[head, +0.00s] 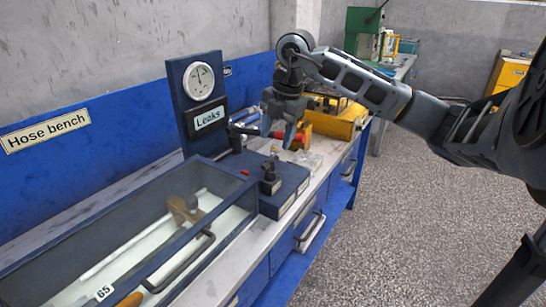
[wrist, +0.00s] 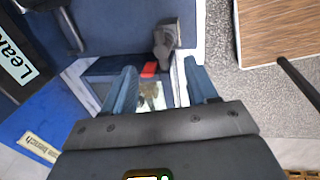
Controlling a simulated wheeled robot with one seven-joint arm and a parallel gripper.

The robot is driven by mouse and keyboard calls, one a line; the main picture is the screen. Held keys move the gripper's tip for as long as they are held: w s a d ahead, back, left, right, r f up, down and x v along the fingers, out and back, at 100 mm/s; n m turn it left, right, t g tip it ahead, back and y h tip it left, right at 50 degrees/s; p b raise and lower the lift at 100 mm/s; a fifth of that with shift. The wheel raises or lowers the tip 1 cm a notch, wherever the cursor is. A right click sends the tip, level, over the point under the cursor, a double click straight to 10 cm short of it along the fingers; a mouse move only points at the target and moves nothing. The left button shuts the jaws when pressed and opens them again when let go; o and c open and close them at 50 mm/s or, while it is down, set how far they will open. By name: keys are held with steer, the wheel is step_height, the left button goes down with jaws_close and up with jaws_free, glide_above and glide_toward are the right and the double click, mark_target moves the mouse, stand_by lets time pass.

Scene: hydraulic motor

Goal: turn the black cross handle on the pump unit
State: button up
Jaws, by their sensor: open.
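The pump unit (head: 290,187) is a dark blue block on the bench, at the end of a glass-lidded tank. A small black handle (head: 269,177) stands upright on it; its cross shape is not clear. The handle also shows in the wrist view (wrist: 165,39) as a dark grey form beyond the fingertips. A second black lever (head: 240,132) sits farther back beside the "Leaks" panel. My gripper (head: 279,134) is open and empty, pointing down above the unit and apart from the handle. In the wrist view its two blue fingers (wrist: 161,85) are spread, with a red button between them.
A red button (head: 245,172) is near the handle. The upright panel with a gauge (head: 198,81) and the "Leaks" sign (head: 210,118) stands behind left. The tank's bar handle (head: 183,265) sticks out in front. A yellow machine (head: 338,120) stands behind my gripper.

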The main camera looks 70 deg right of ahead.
mark_target(274, 158)
steer(key=x, duration=0.5)
steer(key=p+x, duration=0.1)
steer(key=x, duration=0.1)
steer(key=shift+s+d+f, duration=0.25)
steer(key=shift+d+f, duration=0.05)
steer(key=shift+f, duration=0.1)
steer(key=c, duration=1)
